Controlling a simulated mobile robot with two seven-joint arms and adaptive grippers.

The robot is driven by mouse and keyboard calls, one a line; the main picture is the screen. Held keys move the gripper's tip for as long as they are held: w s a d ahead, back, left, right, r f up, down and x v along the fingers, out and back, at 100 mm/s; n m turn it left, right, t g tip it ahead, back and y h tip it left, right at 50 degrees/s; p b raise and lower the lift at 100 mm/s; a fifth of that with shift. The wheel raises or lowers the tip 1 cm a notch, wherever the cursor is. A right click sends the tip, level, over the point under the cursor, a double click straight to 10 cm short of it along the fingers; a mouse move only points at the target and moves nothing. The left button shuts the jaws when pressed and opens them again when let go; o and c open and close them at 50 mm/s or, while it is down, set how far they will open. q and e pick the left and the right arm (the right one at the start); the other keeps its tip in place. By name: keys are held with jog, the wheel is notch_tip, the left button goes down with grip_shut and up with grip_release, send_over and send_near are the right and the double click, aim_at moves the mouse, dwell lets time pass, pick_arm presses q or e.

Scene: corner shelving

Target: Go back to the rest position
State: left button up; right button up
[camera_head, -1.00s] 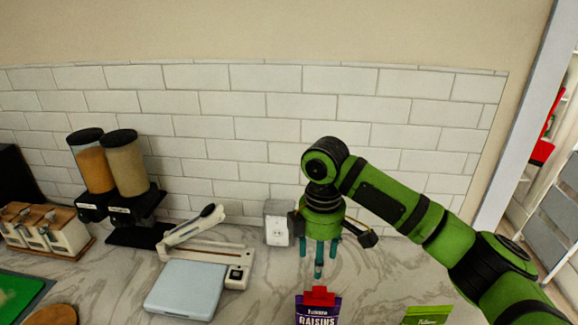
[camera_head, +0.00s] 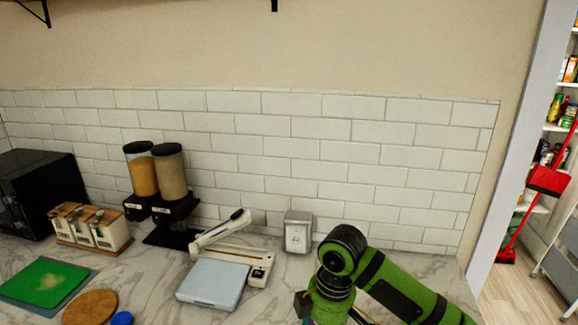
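My green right arm comes in from the lower right. My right gripper (camera_head: 322,310) is at the bottom edge of the head view, in front of the counter's back part and below the wall outlet. Its fingers are almost wholly cut off by the frame edge, so I cannot tell whether it is open or shut or holds anything. My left gripper and arm are not in view.
A marble counter (camera_head: 150,290) runs along a white tiled wall. On it stand two dispensers (camera_head: 158,190), a pale blue sealer-like device (camera_head: 212,284), a canister rack (camera_head: 92,228), a green board (camera_head: 45,283) and a black appliance (camera_head: 40,190). A red broom (camera_head: 545,180) stands at right.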

jog(key=s+a+f+m+t+y, duration=0.25)
jog(key=s+f+m, duration=0.35)
jog(key=s+f, duration=0.45)
jog(key=s+d+f+m+h, duration=0.2)
jog(key=s+d+m, duration=0.2)
jog(key=s+d, duration=0.3)
jog(key=s+d+f+m+h, duration=0.2)
jog(key=s+d+m, duration=0.3)
jog(key=d, duration=0.4)
notch_tip(320, 180, down, 28)
jog(key=s+f+n+b, duration=0.1)
jog(key=s+b, duration=0.2)
jog(key=b, duration=0.3)
pick_arm(q)
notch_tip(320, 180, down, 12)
jog(key=b, duration=0.5)
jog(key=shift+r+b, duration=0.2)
jog(key=shift+b, duration=0.1)
pick_arm(e)
jog(key=s+d+f+g, duration=0.1)
jog(key=s+d+f, duration=0.1)
jog(key=s+f, duration=1.3)
notch_tip(320, 180, down, 5)
jog(key=shift+s+d+r+n+g, duration=0.15)
jog(key=shift+s+d+n+g, duration=0.15)
jog(key=shift+d+g, duration=0.05)
